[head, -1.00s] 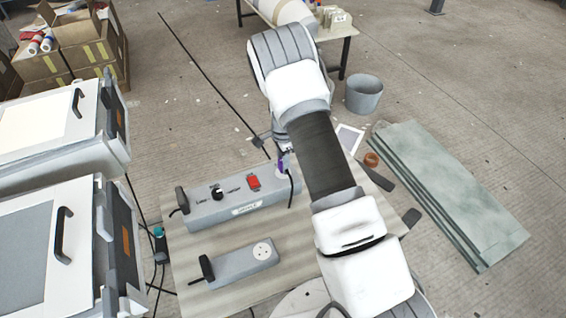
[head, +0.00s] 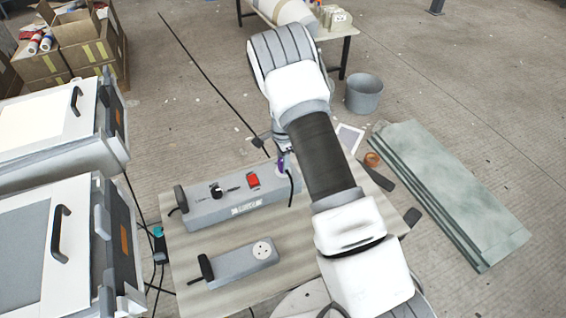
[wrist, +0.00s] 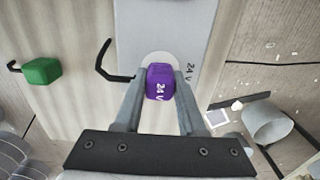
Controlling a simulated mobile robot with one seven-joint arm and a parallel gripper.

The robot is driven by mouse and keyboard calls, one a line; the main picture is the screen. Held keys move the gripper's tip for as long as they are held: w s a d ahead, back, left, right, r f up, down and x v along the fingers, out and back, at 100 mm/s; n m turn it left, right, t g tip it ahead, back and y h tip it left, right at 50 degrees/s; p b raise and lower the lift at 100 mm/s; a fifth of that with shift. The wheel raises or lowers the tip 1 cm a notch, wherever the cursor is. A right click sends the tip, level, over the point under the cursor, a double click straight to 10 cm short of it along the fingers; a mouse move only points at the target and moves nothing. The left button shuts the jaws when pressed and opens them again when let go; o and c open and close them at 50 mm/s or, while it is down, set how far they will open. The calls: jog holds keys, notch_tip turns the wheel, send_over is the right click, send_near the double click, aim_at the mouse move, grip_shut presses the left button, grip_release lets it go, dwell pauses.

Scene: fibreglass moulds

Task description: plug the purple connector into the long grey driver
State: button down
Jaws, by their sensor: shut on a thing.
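The long grey driver (head: 225,212) lies on the board, with a red switch and a black knob on its top. Its right end carries a pale round socket, part of which shows in the wrist view (wrist: 150,57). My gripper (wrist: 159,92) is shut on the purple connector, one finger on each side. In the head view my arm partly hides the gripper.
A shorter grey driver (head: 240,266) with a round white socket lies nearer on the board (head: 190,250). A green connector (wrist: 41,71) lies apart from the driver. Grey cases (head: 40,250) stand at the left. Greenish slabs (head: 455,195) and a bucket (head: 363,95) are at the right.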

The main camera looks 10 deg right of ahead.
jog(key=shift+f, duration=0.25)
jog(key=shift+c, duration=2.1)
grip_release()
notch_tip(320, 180, up, 18)
jog(key=shift+f, duration=0.25)
